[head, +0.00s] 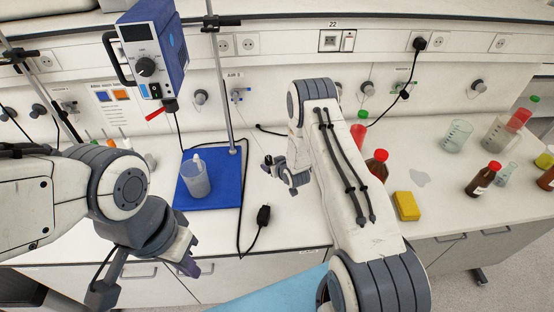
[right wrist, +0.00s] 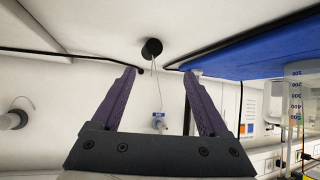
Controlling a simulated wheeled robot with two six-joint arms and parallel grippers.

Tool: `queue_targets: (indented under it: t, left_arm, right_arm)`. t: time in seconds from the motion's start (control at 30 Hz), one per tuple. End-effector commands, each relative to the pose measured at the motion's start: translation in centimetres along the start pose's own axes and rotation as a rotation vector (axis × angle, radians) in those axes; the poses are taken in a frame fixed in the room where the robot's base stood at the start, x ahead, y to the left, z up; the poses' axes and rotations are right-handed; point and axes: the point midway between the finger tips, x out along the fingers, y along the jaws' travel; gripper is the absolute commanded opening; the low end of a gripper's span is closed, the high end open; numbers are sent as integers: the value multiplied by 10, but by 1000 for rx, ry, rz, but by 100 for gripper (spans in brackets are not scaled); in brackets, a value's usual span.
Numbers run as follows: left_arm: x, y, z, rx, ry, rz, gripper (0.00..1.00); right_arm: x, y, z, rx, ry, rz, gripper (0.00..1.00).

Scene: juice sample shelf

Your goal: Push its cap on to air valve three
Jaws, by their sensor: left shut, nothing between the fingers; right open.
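A wall air valve (head: 236,96) with a small blue label has a thin cord running down from it. It also shows in the right wrist view (right wrist: 158,121), where the picture is upside down. A round black cap (right wrist: 151,47) is on that cord, below the valve and off it. My right gripper (right wrist: 160,72) is open and empty; the cap shows beyond its fingertips, between their lines. In the head view my right gripper (head: 279,175) is above the bench, near the cord's lower end. My left gripper (head: 190,267) is shut and empty before the bench's front edge.
Red-capped bottles (head: 483,180), a yellow sponge (head: 407,206) and beakers stand to the right. Black cables cross the bench.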

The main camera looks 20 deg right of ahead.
Motion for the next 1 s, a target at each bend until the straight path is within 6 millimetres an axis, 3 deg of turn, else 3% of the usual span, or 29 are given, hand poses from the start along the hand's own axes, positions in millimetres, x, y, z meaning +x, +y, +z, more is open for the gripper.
queue_targets:
  t: [0.1,0.27,0.7,1.0]
  left_arm:
    - [-6,0,0,0,0,0,0]
    - [3,0,0,1,0,0,0]
    - [57,-4,3,3,0,0,0]
    - [79,-6,4,-2,0,0,0]
  right_arm:
    - [2,13,10,17,30,11,78]
    - [13,15,14,19,43,13,78]
    - [73,15,14,19,43,12,78]
    - [91,15,10,19,40,12,78]
